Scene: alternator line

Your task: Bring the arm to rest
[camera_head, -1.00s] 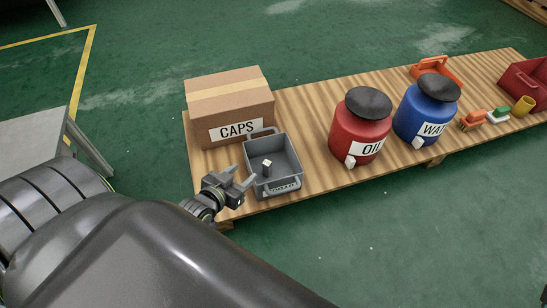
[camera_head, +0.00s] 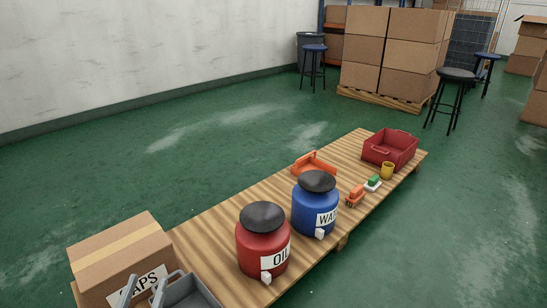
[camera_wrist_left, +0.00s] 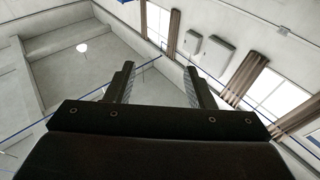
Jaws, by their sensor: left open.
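My left gripper (camera_head: 143,287) shows only as pale grey fingertips at the bottom left edge of the head view, in front of the CAPS box and beside the grey bin. Its body and arm are out of that view. In the left wrist view, its two dark fingers (camera_wrist_left: 160,85) stand apart with nothing between them. My right gripper is not in view.
A low wooden platform (camera_head: 215,222) carries a cardboard CAPS box (camera_head: 115,250), a grey bin (camera_head: 190,295), a red OIL jar (camera_head: 262,245), a blue jar (camera_head: 315,205), small parts and a red crate (camera_head: 390,148). Stools and stacked cartons (camera_head: 390,50) stand behind. Green floor around is clear.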

